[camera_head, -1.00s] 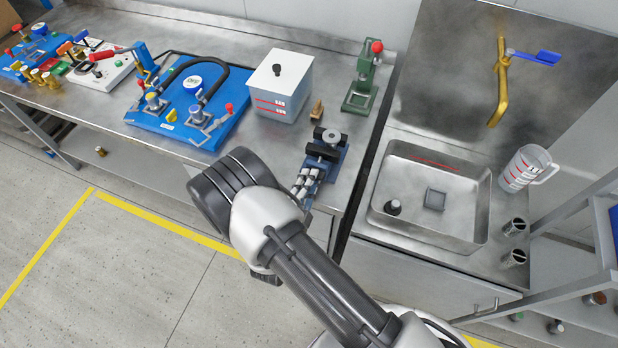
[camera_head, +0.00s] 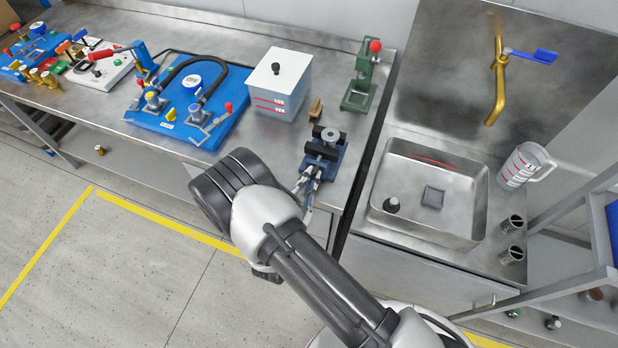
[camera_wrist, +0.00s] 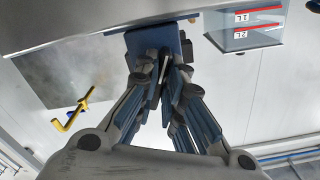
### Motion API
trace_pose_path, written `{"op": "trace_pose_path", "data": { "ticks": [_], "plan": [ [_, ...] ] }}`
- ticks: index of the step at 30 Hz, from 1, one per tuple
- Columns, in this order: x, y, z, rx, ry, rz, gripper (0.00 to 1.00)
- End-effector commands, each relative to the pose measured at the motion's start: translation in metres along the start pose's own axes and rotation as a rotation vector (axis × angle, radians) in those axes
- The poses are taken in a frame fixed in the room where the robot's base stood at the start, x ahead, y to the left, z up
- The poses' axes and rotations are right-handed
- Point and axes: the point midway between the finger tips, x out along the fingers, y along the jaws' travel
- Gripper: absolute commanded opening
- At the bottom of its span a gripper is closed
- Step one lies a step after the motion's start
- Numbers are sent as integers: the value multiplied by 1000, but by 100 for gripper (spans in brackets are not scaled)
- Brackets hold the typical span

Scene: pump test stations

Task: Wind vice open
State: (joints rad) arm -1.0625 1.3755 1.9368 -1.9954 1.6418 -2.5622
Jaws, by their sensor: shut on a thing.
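The vice (camera_head: 338,160) is blue with black jaws and is mounted near the front edge of the steel bench. A grey round part (camera_head: 330,135) sits at its jaws. The gap between the jaws is hard to judge. My gripper (camera_head: 311,176) is at the vice's front, on the side facing me. In the wrist view my gripper (camera_wrist: 162,68) has its fingertips closed together just in front of the blue vice body (camera_wrist: 150,40). A thin bar, seemingly the vice handle (camera_wrist: 157,78), shows between the fingers. The fingers hide most of the handle.
A white measuring box (camera_head: 280,90) with a black knob, a small brown block (camera_head: 316,108) and a green press (camera_head: 360,85) stand behind the vice. A blue pump board (camera_head: 185,115) lies left. The sink (camera_head: 470,235) is right, past a gap. Open floor lies in front.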

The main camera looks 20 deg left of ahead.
Motion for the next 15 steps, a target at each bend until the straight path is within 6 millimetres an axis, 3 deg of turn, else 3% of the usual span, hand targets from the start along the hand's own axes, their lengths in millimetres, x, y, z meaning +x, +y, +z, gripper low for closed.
{"op": "trace_pose_path", "data": {
  "ticks": [15],
  "plan": [
    [0,1,0,-30,-1,1,0]
  ]
}}
